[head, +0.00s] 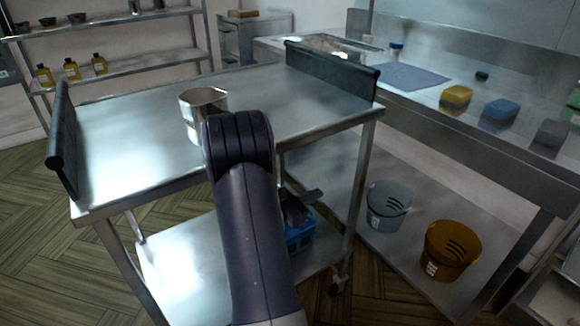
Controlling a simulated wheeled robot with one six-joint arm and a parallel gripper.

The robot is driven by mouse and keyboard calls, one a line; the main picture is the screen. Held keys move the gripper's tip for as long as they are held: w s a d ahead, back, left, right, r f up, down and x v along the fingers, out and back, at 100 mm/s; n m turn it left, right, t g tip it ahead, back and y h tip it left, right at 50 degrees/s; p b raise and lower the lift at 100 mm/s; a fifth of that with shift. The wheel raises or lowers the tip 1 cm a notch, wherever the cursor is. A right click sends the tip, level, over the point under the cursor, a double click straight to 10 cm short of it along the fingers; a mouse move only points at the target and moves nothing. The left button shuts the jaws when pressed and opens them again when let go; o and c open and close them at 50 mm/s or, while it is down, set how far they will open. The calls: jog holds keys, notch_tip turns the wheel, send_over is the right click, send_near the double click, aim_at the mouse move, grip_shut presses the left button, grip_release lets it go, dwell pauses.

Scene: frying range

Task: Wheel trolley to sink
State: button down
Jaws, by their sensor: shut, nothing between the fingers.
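The steel trolley (130,130) stands in front of me, with a flat top, black push bars at its left and right ends, and a lower shelf. Its right end is close to the steel sink counter (425,98) on the right. What looks like the sink basin (328,42) is at the counter's far end, partly hidden by the right push bar (330,68). A steel container (190,98) stands on the trolley top. My dark arm rises in front of the trolley and covers part of it. I cannot make out my gripper.
A blue crate (300,238) sits on the trolley's lower shelf. A grey bucket (388,207) and a brown bucket (452,250) stand on the shelf under the counter. Yellow and blue sponges lie on the counter. Wall shelves with bottles (72,68) are at back left. Floor shows free at left.

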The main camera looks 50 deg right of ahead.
aim_at(357, 174)
dwell(0.3)
jog(key=b+x, duration=0.1)
jog(key=x, duration=1.2)
jog(key=shift+d+b, duration=0.15)
jog(key=shift+b, duration=0.2)
